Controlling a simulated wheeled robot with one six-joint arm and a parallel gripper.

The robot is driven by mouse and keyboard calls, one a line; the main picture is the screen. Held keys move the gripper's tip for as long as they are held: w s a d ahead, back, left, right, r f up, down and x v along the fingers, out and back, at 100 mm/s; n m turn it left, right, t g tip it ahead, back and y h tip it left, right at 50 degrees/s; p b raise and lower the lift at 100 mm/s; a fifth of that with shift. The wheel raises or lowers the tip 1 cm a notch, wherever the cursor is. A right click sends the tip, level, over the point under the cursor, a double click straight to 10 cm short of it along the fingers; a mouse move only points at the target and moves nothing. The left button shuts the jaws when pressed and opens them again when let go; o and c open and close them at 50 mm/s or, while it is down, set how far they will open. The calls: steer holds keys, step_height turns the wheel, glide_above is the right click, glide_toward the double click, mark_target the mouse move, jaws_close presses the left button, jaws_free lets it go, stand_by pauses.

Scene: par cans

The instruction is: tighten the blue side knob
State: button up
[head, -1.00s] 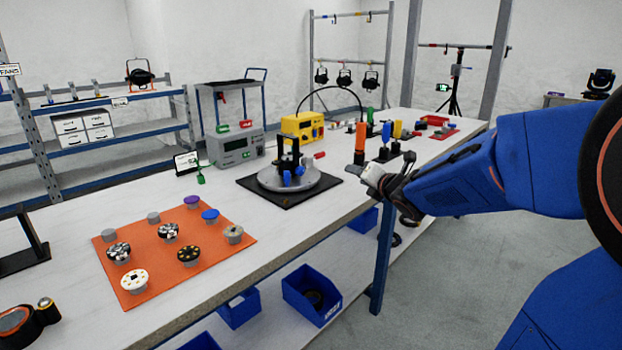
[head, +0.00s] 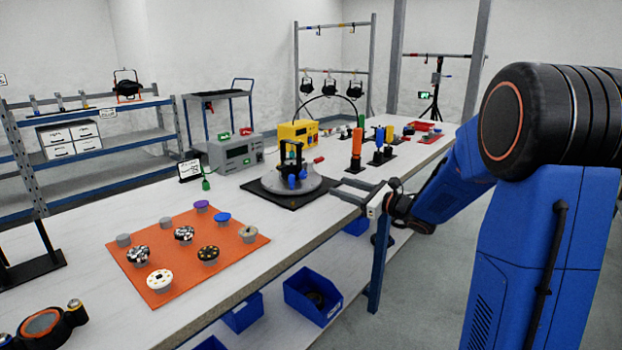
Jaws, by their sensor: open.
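A black fixture (head: 289,157) stands upright on a round grey plate (head: 318,188) on the workbench. A blue knob (head: 293,181) shows low on the near side of this fixture, with more blue just right of it. The knob is small, and I cannot tell its turn or seating. My gripper (head: 337,187) is at the bench's front edge, right of the round plate. Its two grey fingers are apart, empty and point left toward the fixture. They do not reach the knob.
A black mat (head: 262,189) lies under the plate. A red-tipped handle (head: 318,160) sticks out right of the fixture. A black cable arches behind. An orange mat (head: 240,252) with several knobs lies front left. Orange and blue-topped tools (head: 356,145) stand behind my gripper.

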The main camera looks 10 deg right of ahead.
mark_target(305, 175)
steer(key=x, duration=1.4)
steer(key=shift+c, duration=0.3)
steer(key=c, duration=1)
